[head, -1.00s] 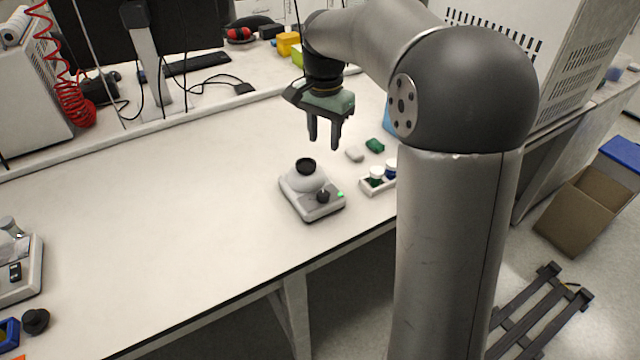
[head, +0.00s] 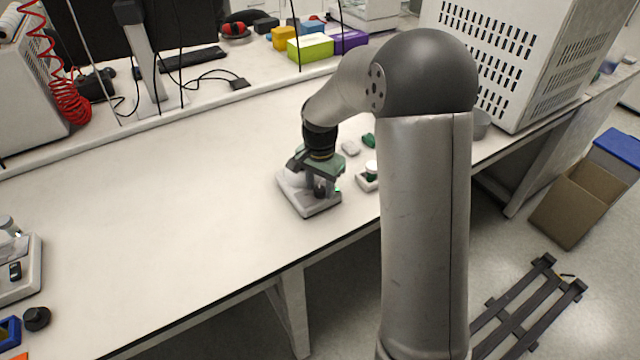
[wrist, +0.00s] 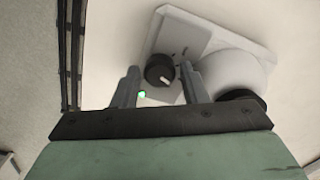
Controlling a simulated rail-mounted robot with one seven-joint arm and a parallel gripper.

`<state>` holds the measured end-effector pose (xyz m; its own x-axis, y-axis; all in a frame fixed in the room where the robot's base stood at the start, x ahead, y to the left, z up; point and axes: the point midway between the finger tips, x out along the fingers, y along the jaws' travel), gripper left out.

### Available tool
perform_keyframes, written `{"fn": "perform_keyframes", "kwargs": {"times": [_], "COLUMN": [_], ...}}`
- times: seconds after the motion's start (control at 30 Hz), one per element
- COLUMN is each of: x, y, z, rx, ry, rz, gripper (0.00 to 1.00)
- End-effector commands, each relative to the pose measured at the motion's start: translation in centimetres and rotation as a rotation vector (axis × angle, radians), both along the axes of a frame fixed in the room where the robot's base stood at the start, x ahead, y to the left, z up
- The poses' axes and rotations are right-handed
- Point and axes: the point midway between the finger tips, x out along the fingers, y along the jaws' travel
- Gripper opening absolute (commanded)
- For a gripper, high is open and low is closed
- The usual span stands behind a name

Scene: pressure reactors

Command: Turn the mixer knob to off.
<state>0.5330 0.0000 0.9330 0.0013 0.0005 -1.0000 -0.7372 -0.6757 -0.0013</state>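The mixer (head: 299,204) is a small white device on the bench, with its black cup hidden behind my gripper in the head view. In the wrist view, its pale base (wrist: 185,38), rounded white part (wrist: 228,68) and black cup (wrist: 243,97) show. The black mixer knob (wrist: 159,69) has a pale pointer mark, and a green light (wrist: 141,94) glows close to it. My gripper (head: 320,186) is down at the mixer. In the wrist view, the fingers of my gripper (wrist: 160,68) are open on either side of the knob, with small gaps visible.
A small holder with a white-capped vial (head: 370,172) stands just right of the mixer. A white piece (head: 350,148) and a green piece (head: 368,140) lie behind it.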

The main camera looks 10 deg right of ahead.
Motion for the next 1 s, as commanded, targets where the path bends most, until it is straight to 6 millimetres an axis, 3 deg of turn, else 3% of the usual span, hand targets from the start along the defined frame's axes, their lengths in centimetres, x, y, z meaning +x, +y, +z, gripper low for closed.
{"fn": "perform_keyframes", "kwargs": {"times": [0.23, 0.37, 0.73, 1.0], "x": [-0.01, 0.00, 0.01, 0.01], "y": [-0.01, -0.01, -0.01, -0.03], "z": [-0.11, -0.09, -0.10, -0.16], "rx": [0.000, 0.000, 0.000, -0.001], "ry": [0.000, 0.000, 0.000, -0.001], "rz": [0.000, 0.000, 0.039, 0.200], "gripper": [0.40, 0.07, 0.08, 0.08]}}
